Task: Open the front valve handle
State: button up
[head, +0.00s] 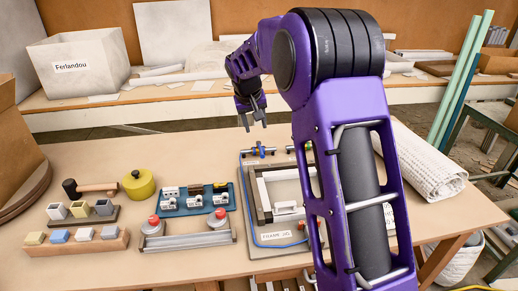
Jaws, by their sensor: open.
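A grey panel with a blue hose (247,215) lies on the table right of centre, partly behind my arm. A blue valve handle (259,150) sits on a pipe at the panel's far edge. Small blue and dark fittings (302,227) show at its near right side, where my arm hides much; I cannot tell whether the front valve handle is among them or how it is turned. My gripper (254,123) is open and empty, pointing down above and beyond the far edge of the panel, apart from the valve.
Left of the panel are a blue tray of switches (196,200), a metal bar with two red buttons (187,240), a yellow pot (139,184), a mallet (90,188) and wooden block holders (77,245). A rolled white mat (425,165) lies right of my arm.

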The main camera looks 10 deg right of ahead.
aim_at(261, 152)
jog(key=b+x, duration=0.1)
jog(key=x, duration=1.4)
jog(key=shift+w+f, duration=0.2)
jog(key=shift+f, duration=0.2)
grip_shut()
dwell(0.5)
